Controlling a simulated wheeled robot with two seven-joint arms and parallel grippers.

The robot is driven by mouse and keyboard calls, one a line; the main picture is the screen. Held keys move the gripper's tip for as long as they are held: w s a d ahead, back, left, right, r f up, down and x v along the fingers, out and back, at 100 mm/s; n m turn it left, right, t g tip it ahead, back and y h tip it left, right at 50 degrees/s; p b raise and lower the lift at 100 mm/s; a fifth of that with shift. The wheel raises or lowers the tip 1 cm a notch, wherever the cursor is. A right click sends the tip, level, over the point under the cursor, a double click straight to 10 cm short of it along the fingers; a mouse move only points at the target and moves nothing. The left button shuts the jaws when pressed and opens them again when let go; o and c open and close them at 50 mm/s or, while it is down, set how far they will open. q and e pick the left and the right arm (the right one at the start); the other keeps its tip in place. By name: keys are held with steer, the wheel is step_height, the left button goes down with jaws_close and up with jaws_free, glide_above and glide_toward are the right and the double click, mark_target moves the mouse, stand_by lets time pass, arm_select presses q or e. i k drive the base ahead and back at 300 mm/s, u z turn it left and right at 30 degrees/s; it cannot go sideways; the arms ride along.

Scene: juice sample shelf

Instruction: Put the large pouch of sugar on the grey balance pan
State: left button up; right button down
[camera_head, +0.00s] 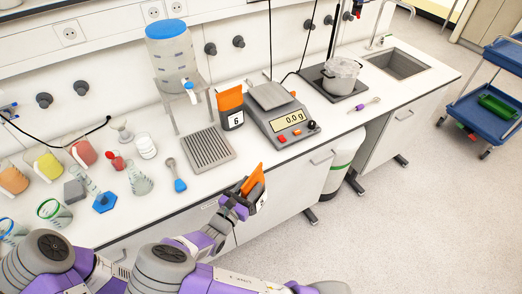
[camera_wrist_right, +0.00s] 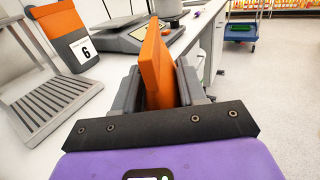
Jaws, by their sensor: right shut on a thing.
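My right gripper (camera_head: 244,192) is shut on an orange and grey pouch (camera_head: 252,180) and holds it in front of the bench's front edge. In the right wrist view the pouch's orange part (camera_wrist_right: 155,65) stands up between the fingers; its label is mostly hidden. A similar orange and grey pouch (camera_head: 231,108) with a white label reading 6 stands on the bench, left of the balance. The grey balance pan (camera_head: 269,96) is empty, and the balance (camera_head: 284,124) display reads about 0.0 g. My left gripper is not in view.
A grey drain grate (camera_head: 208,151) lies under a water dispenser (camera_head: 171,52). A spoon-like blue-ended tool (camera_head: 179,183) lies left of the grate. A pot (camera_head: 340,74) stands on a hotplate right of the balance. Beakers and flasks crowd the left bench.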

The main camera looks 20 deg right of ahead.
mark_target(271, 93)
steer(key=k, duration=0.5)
steer(key=z, duration=2.35)
steer(key=i, duration=1.85)
steer(key=u, duration=1.95)
